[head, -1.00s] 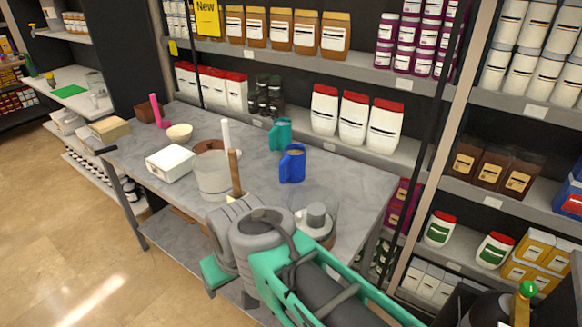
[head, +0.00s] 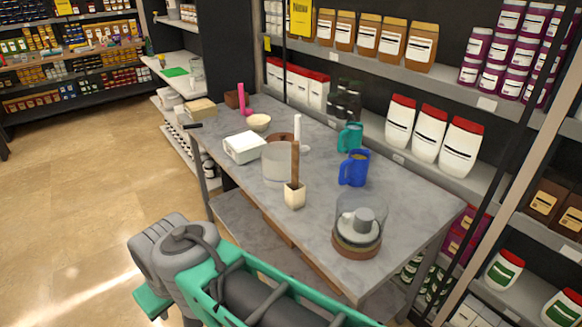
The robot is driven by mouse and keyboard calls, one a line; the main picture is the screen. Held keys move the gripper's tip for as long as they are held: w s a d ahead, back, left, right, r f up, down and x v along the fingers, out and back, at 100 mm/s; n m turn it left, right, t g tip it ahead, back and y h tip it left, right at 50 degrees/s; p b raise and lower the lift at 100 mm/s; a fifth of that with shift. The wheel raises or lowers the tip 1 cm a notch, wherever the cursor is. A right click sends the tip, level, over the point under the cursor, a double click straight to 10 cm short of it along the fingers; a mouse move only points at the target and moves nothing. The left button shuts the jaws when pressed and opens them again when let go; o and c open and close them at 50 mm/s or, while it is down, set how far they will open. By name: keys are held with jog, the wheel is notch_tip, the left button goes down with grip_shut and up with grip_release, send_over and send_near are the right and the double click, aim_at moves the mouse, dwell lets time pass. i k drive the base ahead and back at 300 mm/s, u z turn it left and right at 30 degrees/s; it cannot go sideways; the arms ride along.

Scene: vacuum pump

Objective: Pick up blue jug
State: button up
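The blue jug (head: 354,170) stands upright on the grey table (head: 400,205), right of its middle, with its handle to the left. A teal jug (head: 350,137) stands just behind it, toward the shelves. My arm, grey and teal, reaches in from the bottom of the head view, in front of the table and well apart from the blue jug. The fingers of my gripper cannot be made out, so its opening is hidden.
A clear-walled vacuum pump with a grey top (head: 358,232) stands near the table's front right. A small pot with a brown stick (head: 295,193), a clear container (head: 277,160) and a white box (head: 244,147) stand left of the jug. Shelves line the back. Open floor (head: 80,220) lies left.

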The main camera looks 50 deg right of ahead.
aim_at(358, 162)
jog(key=u, duration=0.35)
jog(key=i, duration=2.55)
jog(key=z, duration=3.3)
jog(key=i, duration=1)
